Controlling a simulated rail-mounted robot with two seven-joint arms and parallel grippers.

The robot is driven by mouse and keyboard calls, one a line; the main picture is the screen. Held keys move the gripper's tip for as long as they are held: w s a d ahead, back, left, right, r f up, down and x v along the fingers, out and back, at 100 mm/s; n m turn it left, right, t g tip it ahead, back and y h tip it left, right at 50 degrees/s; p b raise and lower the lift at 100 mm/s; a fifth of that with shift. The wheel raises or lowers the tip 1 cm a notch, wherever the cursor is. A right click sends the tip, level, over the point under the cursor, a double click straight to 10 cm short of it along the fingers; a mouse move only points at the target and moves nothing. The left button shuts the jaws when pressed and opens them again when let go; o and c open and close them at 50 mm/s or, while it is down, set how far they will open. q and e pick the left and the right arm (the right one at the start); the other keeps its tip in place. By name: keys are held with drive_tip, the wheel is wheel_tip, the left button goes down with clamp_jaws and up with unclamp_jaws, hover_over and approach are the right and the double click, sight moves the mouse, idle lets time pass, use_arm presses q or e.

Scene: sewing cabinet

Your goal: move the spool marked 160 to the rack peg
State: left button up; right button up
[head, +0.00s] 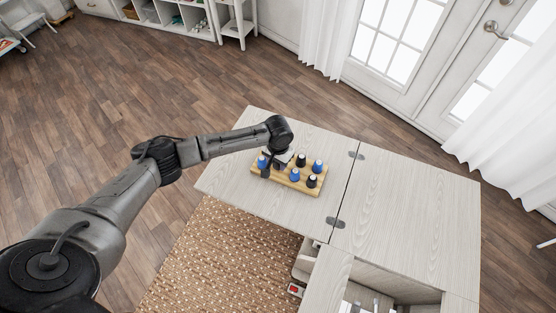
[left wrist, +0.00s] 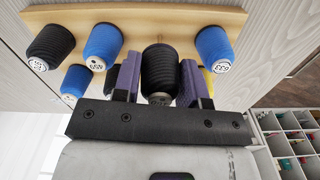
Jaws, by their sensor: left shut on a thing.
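A wooden rack (head: 305,189) with blue and black spools stands on the cabinet top. My left gripper (head: 273,168) is over its left end. In the left wrist view, the purple fingers of my left gripper (left wrist: 157,82) are shut on a black spool (left wrist: 160,70), whose end label I cannot read. I cannot tell whether the held spool touches the rack. No label clearly reads 160. My right gripper is out of view.
Other spools stand close by: a black one (left wrist: 50,46), blue ones (left wrist: 103,45) and (left wrist: 75,81) on the left, and a blue one (left wrist: 214,47) on the right. Something yellow is partly hidden behind the right finger. The cabinet top (head: 405,190) right of the hinges is clear.

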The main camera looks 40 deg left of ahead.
use_arm(q)
drive_tip(key=shift+f+b, duration=0.4)
drive_tip(key=shift+f, duration=0.75)
drive_tip(key=o, duration=1)
drive_tip(key=shift+r+p, duration=1.35)
drive_tip(key=shift+r, duration=5.55)
